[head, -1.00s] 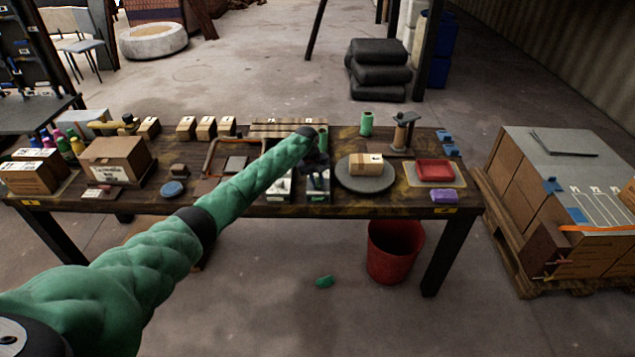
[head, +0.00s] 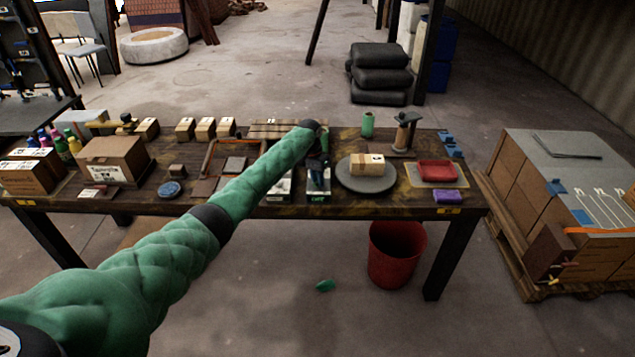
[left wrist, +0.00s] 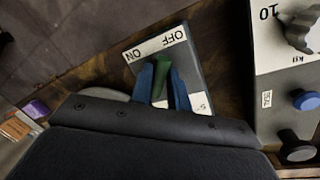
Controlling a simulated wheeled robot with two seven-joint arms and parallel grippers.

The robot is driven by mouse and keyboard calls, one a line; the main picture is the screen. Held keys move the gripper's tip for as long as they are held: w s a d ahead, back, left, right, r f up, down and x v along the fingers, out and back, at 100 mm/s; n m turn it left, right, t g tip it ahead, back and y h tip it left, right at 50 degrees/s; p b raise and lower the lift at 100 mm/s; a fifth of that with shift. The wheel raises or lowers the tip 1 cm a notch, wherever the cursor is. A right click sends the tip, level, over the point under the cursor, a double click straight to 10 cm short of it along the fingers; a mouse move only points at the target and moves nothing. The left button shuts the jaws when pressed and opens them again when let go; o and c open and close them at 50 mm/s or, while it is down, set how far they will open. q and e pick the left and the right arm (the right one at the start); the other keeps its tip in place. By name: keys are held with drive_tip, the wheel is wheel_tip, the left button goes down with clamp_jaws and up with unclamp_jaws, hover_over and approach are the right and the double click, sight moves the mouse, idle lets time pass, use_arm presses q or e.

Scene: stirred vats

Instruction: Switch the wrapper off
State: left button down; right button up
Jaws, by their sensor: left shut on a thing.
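The wrapper's grey turntable (head: 348,182) stands on the table with a small carton (head: 366,162) on it. Left of it, at the table's front, is a switch box (head: 318,196), partly hidden by my gripper. In the left wrist view the switch box (left wrist: 200,68) has a white label with OFF and ON at its two ends. My left gripper (head: 318,170) is over the box; its blue fingers (left wrist: 164,88) are shut on the green switch lever (left wrist: 161,72). I cannot tell which end the lever leans to. My right gripper is out of view.
A red tray (head: 437,171) and purple block (head: 447,197) lie right of the turntable. A red bin (head: 396,255) stands below the table's front edge.

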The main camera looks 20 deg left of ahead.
use_arm(q)
drive_tip(key=shift+m, duration=0.7)
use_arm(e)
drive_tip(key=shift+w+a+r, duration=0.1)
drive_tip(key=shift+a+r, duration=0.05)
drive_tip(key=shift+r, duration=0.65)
use_arm(q)
drive_tip(key=c, duration=1.4)
unclamp_jaws()
drive_tip(key=shift+o, duration=0.2)
drive_tip(key=shift+r, duration=0.1)
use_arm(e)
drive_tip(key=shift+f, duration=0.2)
